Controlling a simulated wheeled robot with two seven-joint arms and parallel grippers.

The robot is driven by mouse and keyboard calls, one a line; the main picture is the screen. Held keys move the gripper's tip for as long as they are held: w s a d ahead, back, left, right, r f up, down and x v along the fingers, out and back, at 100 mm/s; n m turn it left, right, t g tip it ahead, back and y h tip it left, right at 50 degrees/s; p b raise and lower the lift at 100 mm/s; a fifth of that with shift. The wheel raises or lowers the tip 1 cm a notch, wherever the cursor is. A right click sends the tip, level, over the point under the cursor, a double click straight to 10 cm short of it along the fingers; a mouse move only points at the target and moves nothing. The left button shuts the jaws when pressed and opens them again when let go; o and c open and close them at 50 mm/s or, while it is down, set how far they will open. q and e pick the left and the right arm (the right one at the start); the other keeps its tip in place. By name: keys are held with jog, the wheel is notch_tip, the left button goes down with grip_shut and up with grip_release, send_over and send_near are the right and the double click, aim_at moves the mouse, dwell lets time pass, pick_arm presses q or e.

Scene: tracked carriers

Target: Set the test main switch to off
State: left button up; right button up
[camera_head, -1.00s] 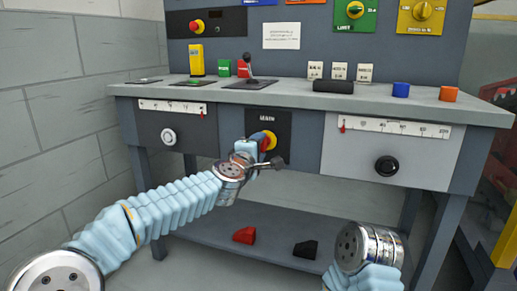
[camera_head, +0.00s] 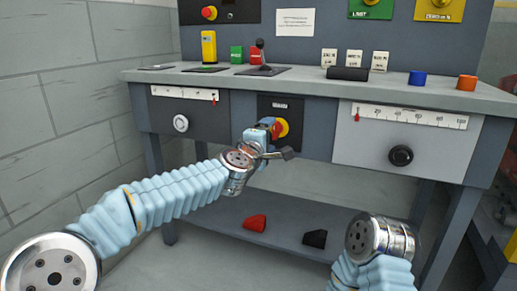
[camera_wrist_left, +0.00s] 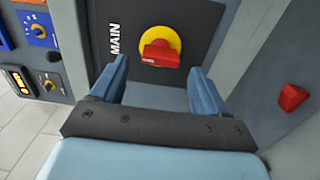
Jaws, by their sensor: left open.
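The main switch (camera_head: 283,129) is a red handle on a yellow disc, set in a black panel (camera_head: 293,107) on the bench front. In the left wrist view the switch (camera_wrist_left: 160,52) shows beside the word MAIN, its red handle lying at about a right angle to the lettering. My left gripper (camera_head: 271,137) is in front of the switch and hides part of it. In the left wrist view its blue fingers (camera_wrist_left: 158,72) are apart, with the handle just beyond the gap and nothing held. Contact is not visible. My right wrist is at lower right; its gripper is out of view.
Drawers flank the panel, with a white knob (camera_head: 181,123) and a black knob (camera_head: 401,156). The benchtop carries a lever (camera_head: 261,56), a blue cylinder (camera_head: 417,77) and an orange one (camera_head: 467,82). A red wedge (camera_head: 255,223) and a black wedge (camera_head: 315,239) lie on the lower shelf.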

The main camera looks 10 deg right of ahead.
pick_arm(q)
jog(key=b+v, duration=0.1)
jog(key=v, duration=1.1)
jog(key=shift+f, duration=0.1)
